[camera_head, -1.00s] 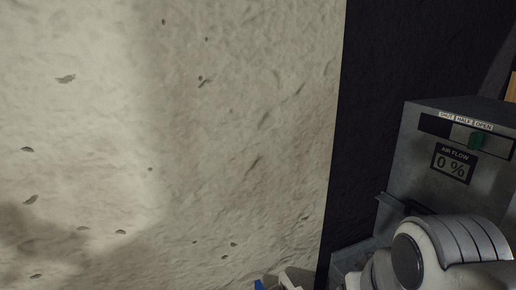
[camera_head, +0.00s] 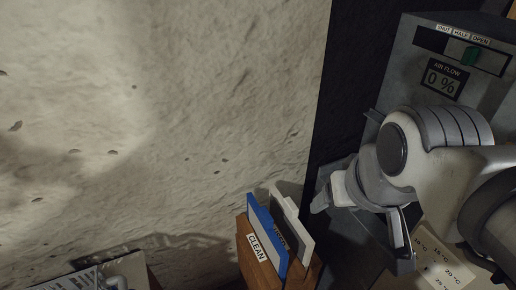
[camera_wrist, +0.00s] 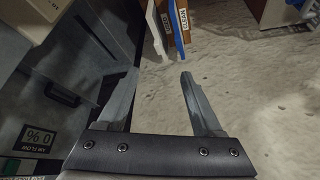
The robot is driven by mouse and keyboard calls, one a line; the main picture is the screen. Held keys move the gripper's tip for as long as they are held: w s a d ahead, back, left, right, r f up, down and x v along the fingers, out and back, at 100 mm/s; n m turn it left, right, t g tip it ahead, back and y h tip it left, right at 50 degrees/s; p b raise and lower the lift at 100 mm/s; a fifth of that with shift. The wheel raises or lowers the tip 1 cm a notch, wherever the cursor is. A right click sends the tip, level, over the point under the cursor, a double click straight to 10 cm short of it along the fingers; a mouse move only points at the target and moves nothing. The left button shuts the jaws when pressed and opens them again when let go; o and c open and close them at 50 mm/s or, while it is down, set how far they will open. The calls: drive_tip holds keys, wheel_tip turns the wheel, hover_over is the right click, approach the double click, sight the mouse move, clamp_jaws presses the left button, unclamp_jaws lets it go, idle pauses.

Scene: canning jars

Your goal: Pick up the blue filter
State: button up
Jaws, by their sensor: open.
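The blue filter (camera_head: 265,228) is a thin upright blue panel in a wooden holder (camera_head: 251,259) with a "CLEAN" label, at the bottom middle of the head view. It also shows near the top of the wrist view (camera_wrist: 180,10), partly cut off by the frame edge. My gripper (camera_head: 360,234) is open and empty, to the right of the holder in the head view. In the wrist view its two fingers (camera_wrist: 160,74) point toward the holder, with a gap between them and the filter.
A white panel (camera_head: 292,225) stands beside the blue filter in the holder. A rough pale wall (camera_head: 180,110) is behind.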

drive_tip(key=o, duration=0.5)
drive_tip(key=shift+w, duration=0.25)
drive_tip(key=shift+c, duration=0.2)
drive_tip(key=shift+o, duration=0.2)
drive_tip(key=w+a+n+g, duration=0.1)
drive_tip(key=w+n, duration=0.5)
drive_tip(key=w, duration=0.1)
drive_tip(key=shift+w+a+f+g, duration=0.2)
drive_tip(key=shift+a+f+g, duration=0.1)
drive_tip(key=shift+f, duration=0.05)
drive_tip(key=n+g, duration=0.4)
drive_tip(key=n, duration=1.2)
hover_over(266, 214)
wheel_tip(266, 214, down, 19)
drive_tip(key=shift+n, duration=0.3)
drive_tip(key=f, duration=0.8)
drive_tip(key=f+b, duration=0.1)
drive_tip(key=f, duration=0.3)
drive_tip(key=shift+s+a, duration=0.1)
drive_tip(key=shift+a, duration=0.15)
drive_tip(key=shift+d+f, duration=0.15)
drive_tip(key=shift+f, duration=1.2)
drive_tip(key=shift+d+f, duration=0.1)
drive_tip(key=shift+f, duration=1.25)
